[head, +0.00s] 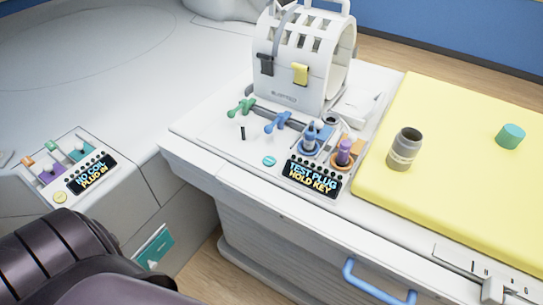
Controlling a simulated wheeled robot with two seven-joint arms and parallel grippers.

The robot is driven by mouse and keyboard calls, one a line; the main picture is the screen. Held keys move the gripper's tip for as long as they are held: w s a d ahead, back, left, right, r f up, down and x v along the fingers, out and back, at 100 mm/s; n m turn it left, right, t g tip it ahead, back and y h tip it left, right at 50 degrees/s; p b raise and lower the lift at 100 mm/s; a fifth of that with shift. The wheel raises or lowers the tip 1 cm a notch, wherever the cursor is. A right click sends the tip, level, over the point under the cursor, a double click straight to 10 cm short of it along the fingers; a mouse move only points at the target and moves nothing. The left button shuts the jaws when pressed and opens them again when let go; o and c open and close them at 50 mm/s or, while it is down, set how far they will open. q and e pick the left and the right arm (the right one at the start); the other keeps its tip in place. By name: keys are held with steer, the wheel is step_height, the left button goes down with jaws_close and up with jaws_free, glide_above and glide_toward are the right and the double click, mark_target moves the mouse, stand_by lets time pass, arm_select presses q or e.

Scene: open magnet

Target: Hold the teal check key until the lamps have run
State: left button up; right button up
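A small round teal key (269,160) lies flush in the white table top, left of a black display (313,177) reading "TEST PLUG HOLD KEY". Dark lamp dots run along the display's upper edge; none looks clearly lit. Nothing touches the teal key. Behind the display, a blue plug (310,137) and a purple plug (344,152) stand upright in ringed sockets. A dark arm part of mine fills the bottom left corner. Neither gripper's fingers are in view.
A white coil cage (297,85) stands behind green (241,108) and blue (278,122) handles. A grey jar (404,149) and teal cylinder (510,136) rest on the yellow pad (455,150). Another panel display (92,176) is left; a blue handle (375,285) is low in front.

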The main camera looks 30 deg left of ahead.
stand_by(0.4)
arm_select(q)
jaws_close()
stand_by(0.4)
stand_by(1.1)
steer(key=shift+a, duration=0.15)
